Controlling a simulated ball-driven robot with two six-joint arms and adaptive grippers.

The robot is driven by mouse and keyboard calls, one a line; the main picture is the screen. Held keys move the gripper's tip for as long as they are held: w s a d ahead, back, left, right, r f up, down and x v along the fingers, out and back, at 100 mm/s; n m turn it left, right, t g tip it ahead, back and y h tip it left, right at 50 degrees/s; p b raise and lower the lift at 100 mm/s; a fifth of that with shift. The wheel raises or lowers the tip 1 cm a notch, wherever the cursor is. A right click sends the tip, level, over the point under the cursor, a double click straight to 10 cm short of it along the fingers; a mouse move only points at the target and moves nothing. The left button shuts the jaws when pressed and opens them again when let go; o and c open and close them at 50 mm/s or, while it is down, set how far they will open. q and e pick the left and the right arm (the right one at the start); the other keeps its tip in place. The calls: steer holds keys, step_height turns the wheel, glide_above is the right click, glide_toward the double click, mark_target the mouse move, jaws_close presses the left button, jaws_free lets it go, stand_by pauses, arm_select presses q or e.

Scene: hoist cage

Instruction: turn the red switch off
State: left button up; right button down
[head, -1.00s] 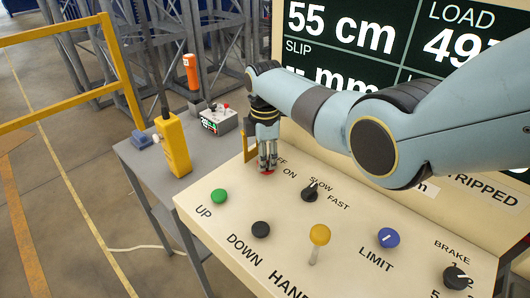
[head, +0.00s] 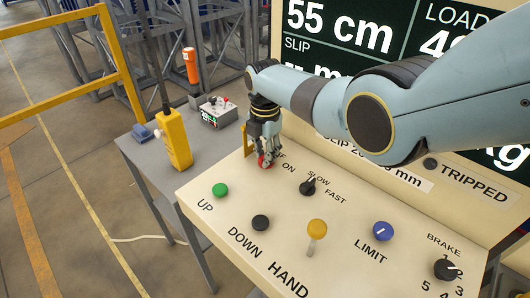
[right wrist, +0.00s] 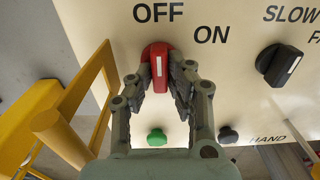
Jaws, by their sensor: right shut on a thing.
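The red switch (right wrist: 157,66) is a knob with a white line on the pale sloping panel, beside the printed words OFF and ON. In the right wrist view its line runs nearly straight up, toward OFF rather than ON. My right gripper (right wrist: 160,84) is shut on the red switch, one finger on each side. In the head view the gripper (head: 265,160) reaches down to the panel's back left, and only a little red of the switch (head: 263,161) shows between the fingers. My left gripper is in neither view.
Close by is the black SLOW/FAST knob (head: 308,187). Green UP (head: 220,190) and black DOWN (head: 261,222) buttons, a yellow HAND lever (head: 316,229) and a blue LIMIT knob (head: 382,231) sit nearer. A yellow bracket (right wrist: 95,100) stands left of the gripper.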

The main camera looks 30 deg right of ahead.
stand_by(0.3)
steer(key=c, duration=1.3)
jaws_free()
steer(key=shift+a, duration=0.1)
step_height(320, 180, up, 12)
steer(key=shift+f, duration=0.1)
